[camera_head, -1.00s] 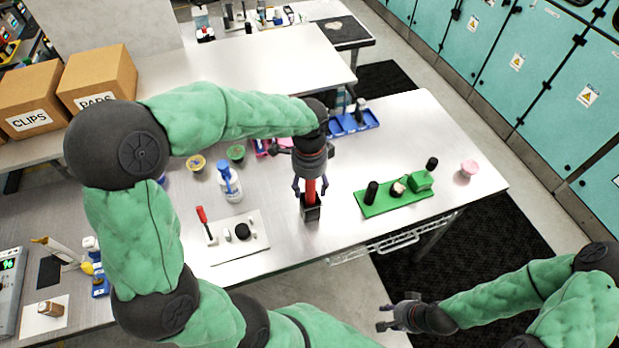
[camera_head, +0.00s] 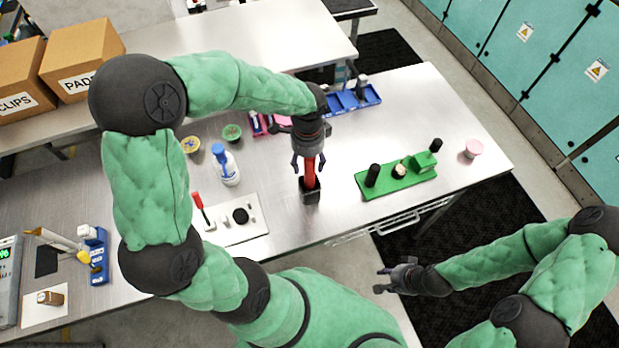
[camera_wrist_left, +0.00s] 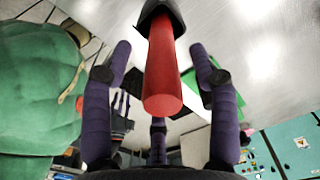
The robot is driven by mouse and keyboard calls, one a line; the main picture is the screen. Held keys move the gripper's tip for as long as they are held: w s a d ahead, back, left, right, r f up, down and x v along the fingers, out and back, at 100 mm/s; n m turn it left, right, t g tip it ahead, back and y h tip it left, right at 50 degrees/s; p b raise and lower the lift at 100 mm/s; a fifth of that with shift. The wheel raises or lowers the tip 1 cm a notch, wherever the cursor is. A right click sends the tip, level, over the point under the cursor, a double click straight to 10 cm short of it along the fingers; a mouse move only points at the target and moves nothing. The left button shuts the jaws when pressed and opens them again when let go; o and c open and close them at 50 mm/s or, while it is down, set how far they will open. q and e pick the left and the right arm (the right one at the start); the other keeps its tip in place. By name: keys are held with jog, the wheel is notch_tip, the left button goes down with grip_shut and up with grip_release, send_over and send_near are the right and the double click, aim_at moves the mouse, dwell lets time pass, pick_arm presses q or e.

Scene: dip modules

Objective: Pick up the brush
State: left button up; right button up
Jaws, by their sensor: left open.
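The brush has a red handle (camera_head: 310,172) that stands up out of a small black holder (camera_head: 310,192) on the table. My left gripper (camera_head: 309,162) is above it, pointing down, with its fingers apart on either side of the handle. In the left wrist view the red handle (camera_wrist_left: 163,75) lies between the open purple fingers (camera_wrist_left: 160,75), with gaps on both sides. The brush's lower end is hidden in the black holder (camera_wrist_left: 158,12). My right gripper (camera_head: 384,281) is at the lower right, off the table's front edge, with its fingers apart and empty.
A white mat (camera_head: 226,234) with a red-handled tool and small parts lies left of the holder. A green tray (camera_head: 376,192) with black cylinders is to the right. A spray bottle (camera_head: 229,176), tubs and a blue bin (camera_head: 351,103) stand behind. The table's front edge is close.

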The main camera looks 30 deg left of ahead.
aim_at(310, 178)
pick_arm(q)
jog(key=f, duration=0.4)
jog(key=shift+w+d+f, duration=0.15)
jog(key=shift+d+f, duration=0.05)
jog(key=shift+d, duration=0.05)
grip_shut()
